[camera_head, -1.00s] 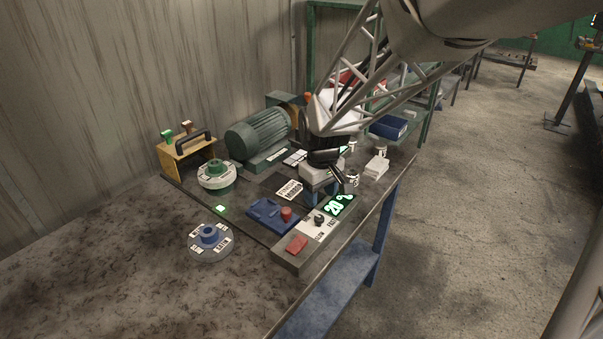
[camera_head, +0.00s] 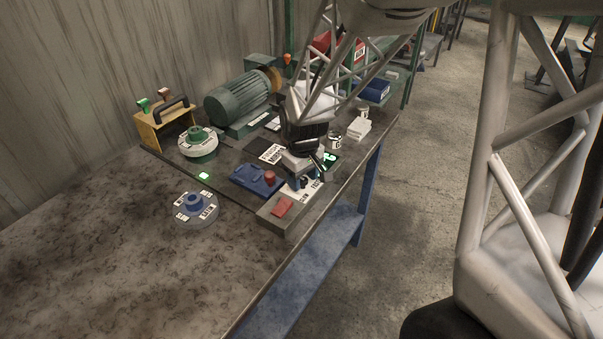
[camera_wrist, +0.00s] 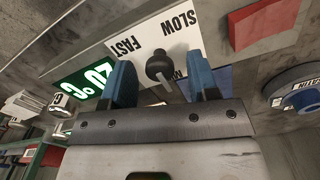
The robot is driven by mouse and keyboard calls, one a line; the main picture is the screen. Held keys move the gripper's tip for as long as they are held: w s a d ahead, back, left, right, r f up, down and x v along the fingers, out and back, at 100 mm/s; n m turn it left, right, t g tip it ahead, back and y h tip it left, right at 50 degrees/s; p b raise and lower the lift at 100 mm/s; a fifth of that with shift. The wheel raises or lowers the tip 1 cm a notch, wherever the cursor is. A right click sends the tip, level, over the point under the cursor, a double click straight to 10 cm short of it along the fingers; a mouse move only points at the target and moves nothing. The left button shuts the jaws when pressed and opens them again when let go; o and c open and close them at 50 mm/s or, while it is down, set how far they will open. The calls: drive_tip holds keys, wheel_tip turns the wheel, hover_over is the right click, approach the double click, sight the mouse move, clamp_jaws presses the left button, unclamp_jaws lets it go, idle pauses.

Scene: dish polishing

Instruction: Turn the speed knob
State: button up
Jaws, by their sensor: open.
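The speed knob (camera_wrist: 160,66) is a small black knob with a pointer, on a white plate (camera_wrist: 140,32) marked SLOW and FAST. In the wrist view it appears between the two blue fingers of my gripper (camera_wrist: 161,72), with a gap on each side. The fingers are open and hold nothing. How far their tips reach down beside the knob is unclear. In the head view my gripper (camera_head: 310,172) is over the control panel, and the knob is partly hidden there.
A red button (camera_wrist: 265,22) is on the panel near the SLOW end. A blue box with a red knob (camera_head: 258,180), a blue-hubbed disc (camera_head: 195,209) and a green motor (camera_head: 236,105) are nearby. The bench's front left is clear.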

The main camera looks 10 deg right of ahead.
drive_tip(key=c, duration=0.9)
drive_tip(key=shift+m, duration=0.3)
drive_tip(key=m, duration=0.5)
drive_tip(key=shift+m, duration=0.4)
drive_tip(key=m, duration=0.5)
drive_tip(key=shift+m, duration=0.3)
drive_tip(key=o, duration=0.9)
